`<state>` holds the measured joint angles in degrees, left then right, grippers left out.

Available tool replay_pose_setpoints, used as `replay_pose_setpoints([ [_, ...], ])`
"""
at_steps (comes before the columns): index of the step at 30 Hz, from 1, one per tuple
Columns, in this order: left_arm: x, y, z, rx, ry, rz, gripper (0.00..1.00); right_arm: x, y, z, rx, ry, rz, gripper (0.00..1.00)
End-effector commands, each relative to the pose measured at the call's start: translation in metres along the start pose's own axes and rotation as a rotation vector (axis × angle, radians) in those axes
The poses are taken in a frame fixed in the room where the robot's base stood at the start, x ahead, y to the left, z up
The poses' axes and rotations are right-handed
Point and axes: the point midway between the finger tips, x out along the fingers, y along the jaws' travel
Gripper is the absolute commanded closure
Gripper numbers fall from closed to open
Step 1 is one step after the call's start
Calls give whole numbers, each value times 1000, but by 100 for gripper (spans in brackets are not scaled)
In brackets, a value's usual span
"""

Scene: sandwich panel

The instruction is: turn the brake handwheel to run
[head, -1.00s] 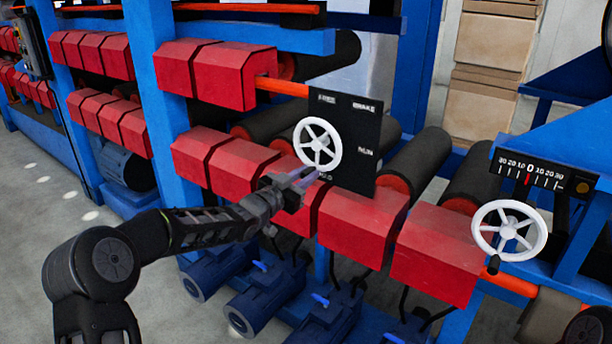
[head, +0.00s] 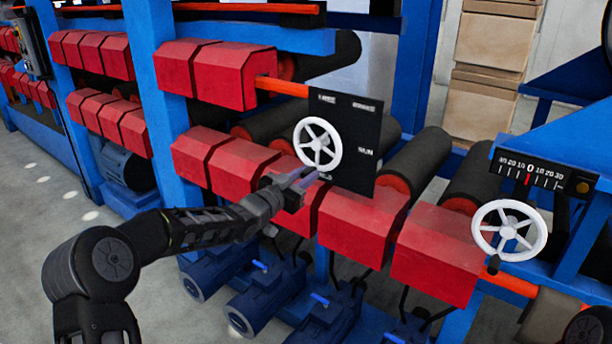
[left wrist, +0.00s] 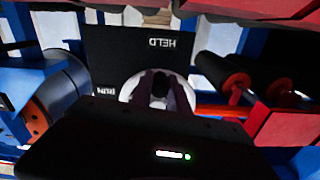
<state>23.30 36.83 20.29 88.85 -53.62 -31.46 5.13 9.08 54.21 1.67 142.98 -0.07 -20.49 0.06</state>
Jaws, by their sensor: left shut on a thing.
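The white brake handwheel (head: 318,143) stands in front of a black panel (head: 357,165) at the centre of the head view. RUN is lettered at the panel's right, and HELD shows in the left wrist view. My left gripper (head: 304,179) is at the wheel's lower edge and shut on its rim. In the left wrist view its two dark fingers (left wrist: 160,92) stand in front of the white wheel (left wrist: 128,90) and hide part of it. The exact contact is hard to see.
A second white handwheel (head: 508,231) sits at the right below a numbered scale (head: 530,172). Red housings (head: 361,231) lie below the black panel, with dark rollers (head: 418,158) behind. A blue post (head: 160,80) stands left of the panel. Blue motors (head: 263,300) are below.

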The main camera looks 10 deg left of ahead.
Motion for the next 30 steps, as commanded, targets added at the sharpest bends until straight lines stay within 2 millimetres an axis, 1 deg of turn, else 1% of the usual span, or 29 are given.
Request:
replay_pose_setpoints([
  [5,0,3,0,-44,-1,0,100,1,0,0,0,0,0,64],
  [11,0,10,-2,-146,0,1,100,3,1,0,0,0,0,64],
  [20,0,25,-8,-393,0,0,100,6,2,0,0,0,0,64],
  [30,0,41,-23,-718,1,1,100,8,3,0,0,1,0,64],
])
